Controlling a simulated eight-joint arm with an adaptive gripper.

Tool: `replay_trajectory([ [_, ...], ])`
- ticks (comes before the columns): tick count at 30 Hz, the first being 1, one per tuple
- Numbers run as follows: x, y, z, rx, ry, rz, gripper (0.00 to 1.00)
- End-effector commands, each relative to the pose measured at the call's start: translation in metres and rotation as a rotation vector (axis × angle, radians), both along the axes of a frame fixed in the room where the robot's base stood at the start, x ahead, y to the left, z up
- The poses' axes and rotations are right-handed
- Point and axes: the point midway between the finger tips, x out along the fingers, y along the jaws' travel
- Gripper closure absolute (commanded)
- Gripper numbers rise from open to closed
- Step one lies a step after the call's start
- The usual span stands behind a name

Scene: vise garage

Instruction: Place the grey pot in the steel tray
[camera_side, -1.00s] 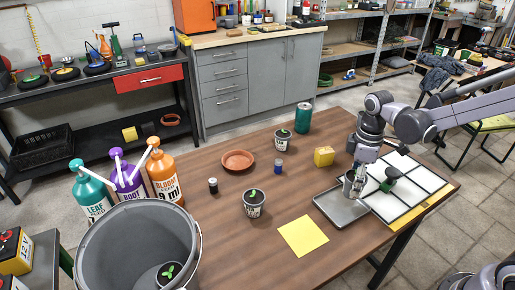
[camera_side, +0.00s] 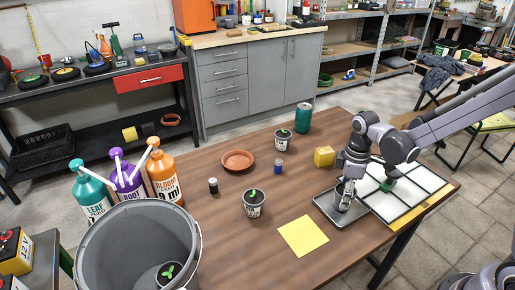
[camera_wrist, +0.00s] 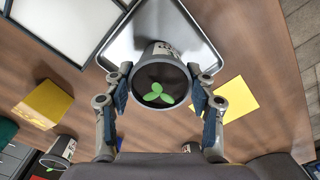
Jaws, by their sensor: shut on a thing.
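My gripper (camera_side: 345,195) is shut on the grey pot (camera_wrist: 160,75), which holds dark soil and a green sprout. In the wrist view the pot sits between the two finger pads of my gripper (camera_wrist: 160,95). The steel tray (camera_side: 328,208) lies on the table's right part. It also shows in the wrist view (camera_wrist: 207,60), behind the pot. In the side view the pot is at the tray, mostly hidden by my fingers. I cannot tell whether it touches the tray floor.
A white gridded panel (camera_side: 412,196) lies right of the tray, with a green object (camera_side: 387,185) on it. A yellow sheet (camera_side: 303,236), a sprouting pot (camera_side: 253,205) and a yellow block (camera_side: 324,156) are nearby. A large grey bucket (camera_side: 135,245) stands at front left.

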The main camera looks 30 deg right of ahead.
Motion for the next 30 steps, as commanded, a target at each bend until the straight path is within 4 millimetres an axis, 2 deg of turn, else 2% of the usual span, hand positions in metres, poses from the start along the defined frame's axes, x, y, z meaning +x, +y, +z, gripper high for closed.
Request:
replay_trajectory([
  [1, 0.000, 0.000, -0.001, 0.000, 0.000, 0.000, 0.79],
  [2, 0.000, 0.000, -0.001, 0.000, 0.000, 0.000, 0.35],
  [3, 0.000, 0.000, -0.001, 0.000, 0.000, 0.000, 0.24],
  [4, 0.000, 0.000, -0.001, 0.000, 0.000, 0.000, 0.21],
  [17, 0.000, 0.000, 0.004, 0.000, 0.000, 0.000, 0.21],
  [23, 0.000, 0.000, 0.028, 0.000, 0.000, 0.000, 0.21],
  [30, -0.001, 0.000, 0.066, 0.000, 0.000, 0.000, 0.21],
])
